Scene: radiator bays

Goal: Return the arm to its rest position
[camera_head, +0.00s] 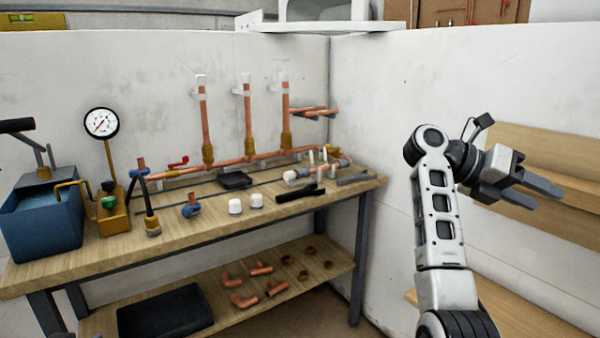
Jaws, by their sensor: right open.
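My right arm rises from the bottom right of the head view and bends at its elbow. My right gripper (536,192) points to the right, with its two dark fingers apart and nothing between them. It is raised in front of the wooden shelves on the right and clear of the workbench. My left arm and left gripper do not show.
A wooden workbench (90,262) on the left bears copper pipes (247,120), a pressure gauge (102,123), a blue tank (45,225) and small fittings. Its lower shelf (330,262) holds copper elbows and a black tray (165,314). Wooden shelves (545,150) stand behind my right gripper.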

